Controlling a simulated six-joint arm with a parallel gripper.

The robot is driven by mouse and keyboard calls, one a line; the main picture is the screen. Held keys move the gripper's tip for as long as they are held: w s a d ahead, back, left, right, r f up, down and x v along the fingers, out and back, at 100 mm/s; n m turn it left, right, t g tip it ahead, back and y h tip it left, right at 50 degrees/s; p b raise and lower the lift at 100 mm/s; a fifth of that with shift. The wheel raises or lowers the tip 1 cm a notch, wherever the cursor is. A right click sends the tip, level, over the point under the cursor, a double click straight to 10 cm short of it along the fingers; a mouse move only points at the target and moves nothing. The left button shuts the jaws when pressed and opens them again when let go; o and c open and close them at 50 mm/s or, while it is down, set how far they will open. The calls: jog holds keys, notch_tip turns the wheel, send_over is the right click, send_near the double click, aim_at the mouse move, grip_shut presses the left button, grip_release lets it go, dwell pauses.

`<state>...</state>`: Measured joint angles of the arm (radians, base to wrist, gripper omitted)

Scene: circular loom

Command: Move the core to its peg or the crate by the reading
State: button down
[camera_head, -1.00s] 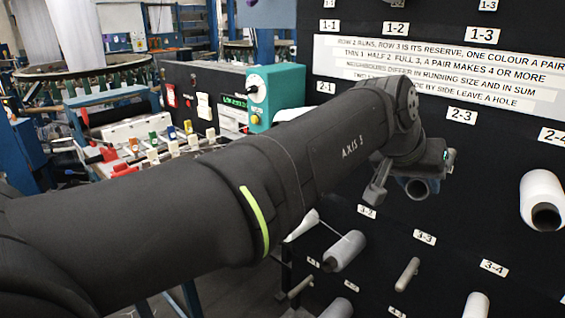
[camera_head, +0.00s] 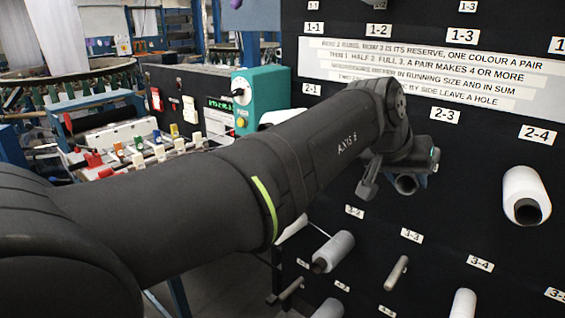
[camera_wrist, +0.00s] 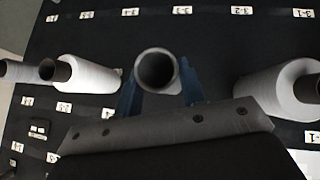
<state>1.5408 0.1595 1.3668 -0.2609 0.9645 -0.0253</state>
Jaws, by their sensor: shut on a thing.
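The core (camera_wrist: 157,70) is a grey hollow tube, seen end-on in the wrist view. My gripper (camera_wrist: 159,84) is shut on it, with a blue finger at each side. In the head view the core's open end (camera_head: 405,184) shows under my gripper, in front of the black board (camera_head: 470,190) below label 2-3. A bare peg (camera_head: 397,272) stands out below label 3-3. The green digits of the reading (camera_head: 220,104) glow on the black box but are too blurred to read. I see no crate.
A white yarn package (camera_head: 525,190) stands on the board below 2-4, right of my gripper. More packages (camera_head: 335,250) (camera_head: 463,304) are lower down. A rule sign (camera_head: 420,75) spans the upper board. The teal box (camera_head: 262,90) is left, partly behind my arm.

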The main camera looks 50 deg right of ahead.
jog(key=shift+d+f, duration=0.15)
jog(key=shift+d, duration=0.75)
jog(key=shift+d+f, duration=0.1)
jog(key=shift+d, duration=1.1)
jog(key=c, duration=0.8)
grip_release()
jog(key=shift+c, duration=0.2)
